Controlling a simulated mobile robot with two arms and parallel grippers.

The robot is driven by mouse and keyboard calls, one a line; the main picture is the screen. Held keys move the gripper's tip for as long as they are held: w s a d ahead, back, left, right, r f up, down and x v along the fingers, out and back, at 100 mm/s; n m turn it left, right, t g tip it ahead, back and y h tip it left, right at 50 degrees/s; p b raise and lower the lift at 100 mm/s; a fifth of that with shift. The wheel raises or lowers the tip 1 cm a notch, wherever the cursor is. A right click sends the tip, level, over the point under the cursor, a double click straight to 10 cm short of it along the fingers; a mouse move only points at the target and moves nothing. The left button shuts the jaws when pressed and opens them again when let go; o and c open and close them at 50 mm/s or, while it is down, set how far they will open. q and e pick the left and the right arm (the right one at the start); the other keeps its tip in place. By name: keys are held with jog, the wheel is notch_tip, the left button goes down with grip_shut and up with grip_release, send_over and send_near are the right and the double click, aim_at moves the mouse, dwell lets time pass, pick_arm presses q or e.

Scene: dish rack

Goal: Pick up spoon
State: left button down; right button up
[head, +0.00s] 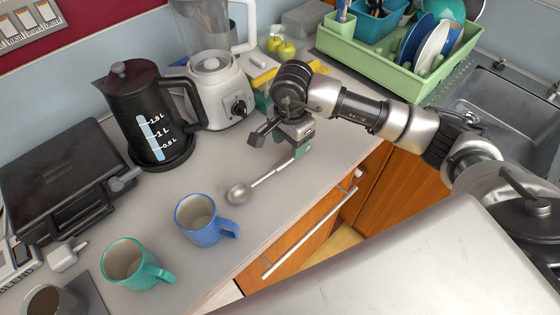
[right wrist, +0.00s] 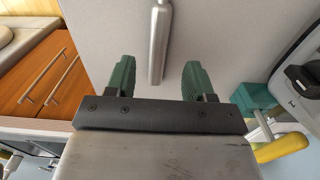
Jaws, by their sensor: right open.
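The metal spoon (head: 262,183) lies on the grey counter, its bowl towards the lower left and its handle running up right beneath my right gripper. My right gripper (head: 280,144) is open over the handle end. In the right wrist view, the spoon's handle (right wrist: 160,38) comes down from the top edge between the two green fingers of my right gripper (right wrist: 159,66), apart from both. The spoon's bowl is out of the wrist view. I cannot tell the exact height of the fingers above the counter. My left gripper is not in view.
A blue mug (head: 203,222) stands near the spoon's bowl, with a teal mug (head: 130,265) further left. A black kettle (head: 150,120) and a white blender (head: 222,90) stand behind. A green dish rack (head: 385,68) is at the back right. The counter's front edge (head: 300,205) is close.

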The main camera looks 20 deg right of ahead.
aim_at(290, 156)
notch_tip(290, 156, down, 4)
jog(key=shift+s+d+r+p, duration=0.1)
jog(key=shift+s+r+p, duration=0.1)
jog(key=shift+p, duration=0.55)
jog(key=shift+f, duration=0.3)
jog(key=shift+w+f, duration=0.15)
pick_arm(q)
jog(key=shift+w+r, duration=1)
pick_arm(e)
grip_shut()
